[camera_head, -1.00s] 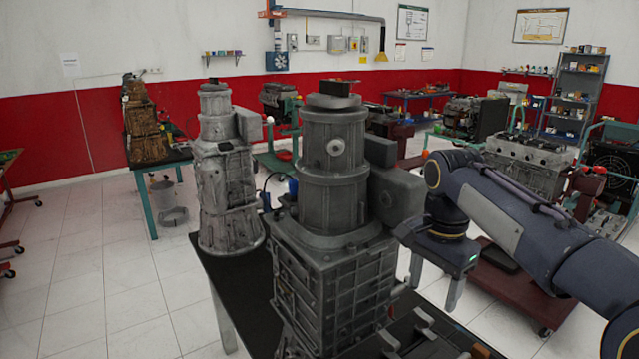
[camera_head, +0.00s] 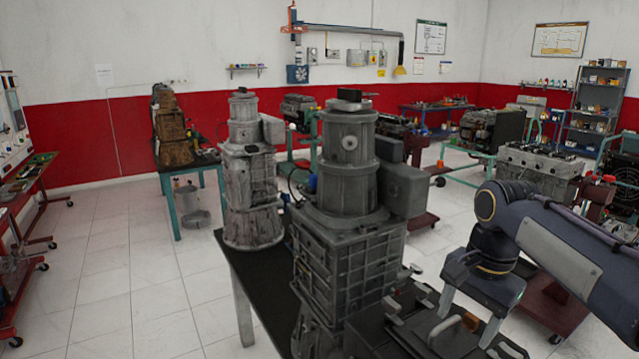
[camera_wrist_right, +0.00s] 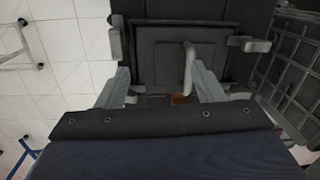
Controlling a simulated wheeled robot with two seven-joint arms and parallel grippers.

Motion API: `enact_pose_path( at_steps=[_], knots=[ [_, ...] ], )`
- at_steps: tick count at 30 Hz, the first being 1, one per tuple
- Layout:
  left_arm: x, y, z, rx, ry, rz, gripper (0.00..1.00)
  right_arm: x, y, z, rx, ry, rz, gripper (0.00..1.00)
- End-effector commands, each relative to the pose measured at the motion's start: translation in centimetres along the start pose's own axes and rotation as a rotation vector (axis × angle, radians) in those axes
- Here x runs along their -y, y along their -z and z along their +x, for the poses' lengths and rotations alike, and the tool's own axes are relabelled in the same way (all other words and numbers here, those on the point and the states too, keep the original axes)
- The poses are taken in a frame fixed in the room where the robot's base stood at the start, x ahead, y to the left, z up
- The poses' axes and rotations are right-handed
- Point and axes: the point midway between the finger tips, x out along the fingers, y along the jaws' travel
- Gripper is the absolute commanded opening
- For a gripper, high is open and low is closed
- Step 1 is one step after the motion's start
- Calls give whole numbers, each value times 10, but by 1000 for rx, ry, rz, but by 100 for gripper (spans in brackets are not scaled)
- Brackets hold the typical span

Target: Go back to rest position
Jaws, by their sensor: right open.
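My right gripper (camera_head: 466,322) hangs at the lower right in the head view, its fingers pointing down. It is open, with two grey fingers apart. It is above a dark flat unit with clamps and small levers (camera_head: 405,335), beside the tall grey gearbox (camera_head: 345,240). In the right wrist view the gripper (camera_wrist_right: 165,80) shows a finger on each side and a pale upright handle (camera_wrist_right: 189,66) of the dark unit between them in the picture. I cannot tell whether anything touches. My left gripper is not in view.
A paler gearbox (camera_head: 248,180) stands behind on the black table (camera_head: 238,262). A rusty brown one (camera_head: 170,135) is on a further bench. An engine on a stand (camera_head: 535,170) and a red trolley (camera_head: 545,305) are at the right.

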Motion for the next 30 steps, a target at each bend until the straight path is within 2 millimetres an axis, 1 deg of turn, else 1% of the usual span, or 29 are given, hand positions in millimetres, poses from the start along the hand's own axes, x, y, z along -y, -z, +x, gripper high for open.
enact_pose_path(
  at_steps=[1, 5, 8, 11, 14, 15, 19, 21, 24, 27, 30],
  knots=[
    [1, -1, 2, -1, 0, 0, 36, -9, -2, 2, 7, 19, -21, 62],
    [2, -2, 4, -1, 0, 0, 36, -29, -10, 10, 22, 77, -103, 62],
    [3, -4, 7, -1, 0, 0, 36, -48, -20, 19, 26, 135, -180, 62],
    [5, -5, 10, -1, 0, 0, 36, -70, -35, 31, 19, 203, -275, 62],
    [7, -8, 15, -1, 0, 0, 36, -96, -58, 50, -11, 288, -392, 62],
    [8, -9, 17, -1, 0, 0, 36, -108, -69, 60, -35, 325, -446, 62],
    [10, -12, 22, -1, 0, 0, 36, -137, -106, 97, -131, 415, -609, 62],
    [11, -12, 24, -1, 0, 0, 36, -146, -122, 114, -181, 441, -674, 62],
    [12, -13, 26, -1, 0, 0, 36, -155, -135, 132, -236, 458, -737, 62],
    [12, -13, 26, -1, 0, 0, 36, -158, -142, 142, -264, 463, -770, 62],
    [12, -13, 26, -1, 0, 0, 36, -159, -144, 144, -270, 464, -779, 62]
  ],
)
